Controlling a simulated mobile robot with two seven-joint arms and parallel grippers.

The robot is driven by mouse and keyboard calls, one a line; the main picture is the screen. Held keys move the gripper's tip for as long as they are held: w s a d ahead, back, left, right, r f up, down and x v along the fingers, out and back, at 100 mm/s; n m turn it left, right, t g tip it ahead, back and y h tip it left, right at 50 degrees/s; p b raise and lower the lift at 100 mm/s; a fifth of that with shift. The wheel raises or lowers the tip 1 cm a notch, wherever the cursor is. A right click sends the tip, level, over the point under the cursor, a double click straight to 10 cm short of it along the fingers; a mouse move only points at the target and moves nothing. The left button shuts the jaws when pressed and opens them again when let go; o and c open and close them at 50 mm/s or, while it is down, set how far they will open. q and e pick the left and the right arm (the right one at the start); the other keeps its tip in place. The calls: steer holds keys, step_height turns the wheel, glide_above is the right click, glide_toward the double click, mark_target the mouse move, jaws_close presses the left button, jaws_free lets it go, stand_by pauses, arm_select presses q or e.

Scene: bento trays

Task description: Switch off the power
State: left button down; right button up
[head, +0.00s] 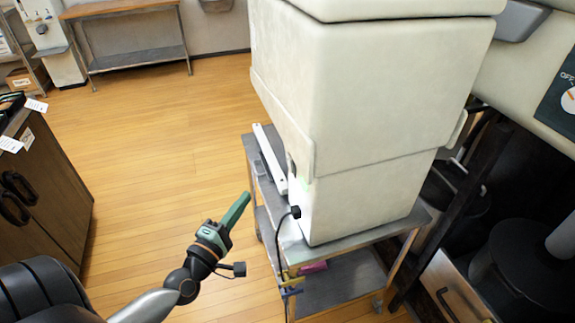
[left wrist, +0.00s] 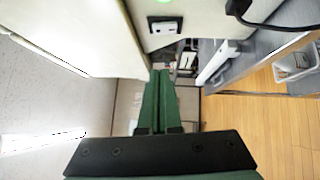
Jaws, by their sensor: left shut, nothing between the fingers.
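A large cream machine (head: 375,90) stands on a grey cart. In the left wrist view, a dark-framed panel with a white switch-like piece (left wrist: 165,25) is set in the machine's wall, under a glowing green light (left wrist: 168,3). In the head view, a dark recess (head: 291,168) shows on the machine's left side, and a faint green glow shows near it. A black plug with a cable (head: 295,212) sits low on that side. My left gripper (head: 243,200) has green fingers, shut and empty, left of the machine and apart from it. Its fingers also show in the left wrist view (left wrist: 159,78).
The cart's top (head: 330,243) carries a white bar (head: 270,158) beside the machine. A dial marked OFF (head: 570,99) is on another unit at far right. A wooden cabinet (head: 45,190) stands at left. Open wooden floor lies between cabinet and cart.

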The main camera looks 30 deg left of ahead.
arm_select(q)
steer(key=shift+s, duration=0.1)
steer(key=p, duration=0.1)
glide_toward(290, 163)
steer(key=w+a, duration=0.4)
steer(key=a, duration=0.1)
steer(key=shift+w+d+r+p, duration=0.1)
steer(key=shift+w+d+p, duration=0.3)
steer(key=shift+w+d, duration=0.35)
steer(key=shift+w+d+r+p, duration=0.1)
steer(key=shift+w+d+p, duration=0.35)
steer(key=shift+w, duration=0.45)
steer(key=shift+d, duration=0.1)
steer(key=shift+w+d+r, duration=0.1)
steer(key=shift+w+d, duration=0.05)
steer(key=shift+d, duration=0.05)
